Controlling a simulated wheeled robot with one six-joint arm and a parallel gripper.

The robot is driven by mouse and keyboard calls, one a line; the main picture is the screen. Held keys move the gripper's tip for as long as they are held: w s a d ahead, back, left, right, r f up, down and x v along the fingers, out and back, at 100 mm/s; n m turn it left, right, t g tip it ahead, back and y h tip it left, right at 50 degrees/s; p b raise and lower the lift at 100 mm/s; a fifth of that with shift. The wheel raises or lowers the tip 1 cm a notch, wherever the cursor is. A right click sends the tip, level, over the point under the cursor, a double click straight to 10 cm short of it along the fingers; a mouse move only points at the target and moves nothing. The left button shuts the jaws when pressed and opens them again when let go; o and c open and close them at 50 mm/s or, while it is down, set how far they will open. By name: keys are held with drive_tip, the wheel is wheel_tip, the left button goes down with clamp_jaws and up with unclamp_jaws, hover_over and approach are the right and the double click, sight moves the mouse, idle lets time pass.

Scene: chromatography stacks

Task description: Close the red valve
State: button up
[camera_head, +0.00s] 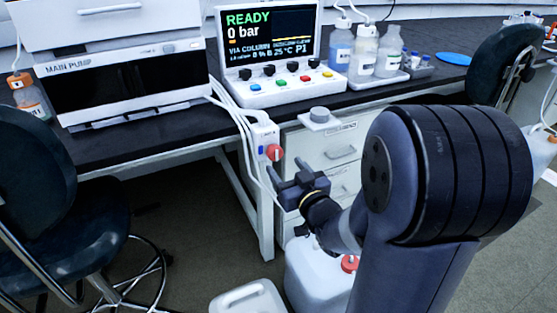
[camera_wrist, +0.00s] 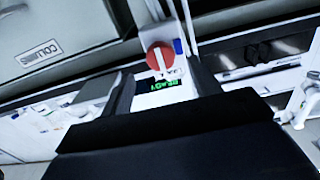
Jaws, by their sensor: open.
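The red valve (camera_head: 273,152) is a round red knob on the side of a white box (camera_head: 262,131) at the bench's front edge. In the wrist view the red valve (camera_wrist: 157,60) shows a pale bar across its face, and a small display with green letters (camera_wrist: 160,86) is beside it. My gripper (camera_head: 288,177) is just in front of and below the knob in the head view, its jaws apart and empty. In the wrist view the fingers of my gripper (camera_wrist: 161,84) stand on either side of the box, with the knob beyond their tips. No contact shows.
White tubes (camera_head: 232,112) run from the bench down past the valve box. A drawer unit (camera_head: 330,150) stands right of it. White containers (camera_head: 318,270) are on the floor below my gripper. A chair (camera_head: 60,200) is at left. The control console (camera_head: 275,85) reads READY, 0 bar.

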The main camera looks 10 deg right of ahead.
sight(277, 156)
drive_tip(key=shift+w+a+b, duration=0.1)
drive_tip(key=shift+w+a, duration=0.1)
drive_tip(key=shift+w, duration=0.65)
drive_tip(key=shift+w+a+b, duration=0.15)
drive_tip(key=shift+w, duration=0.75)
drive_tip(key=shift+w+a+b, duration=0.1)
drive_tip(key=shift+w+a, duration=0.1)
drive_tip(key=shift+w, duration=0.65)
drive_tip(key=shift+c, duration=0.5)
drive_tip(key=c, duration=0.9)
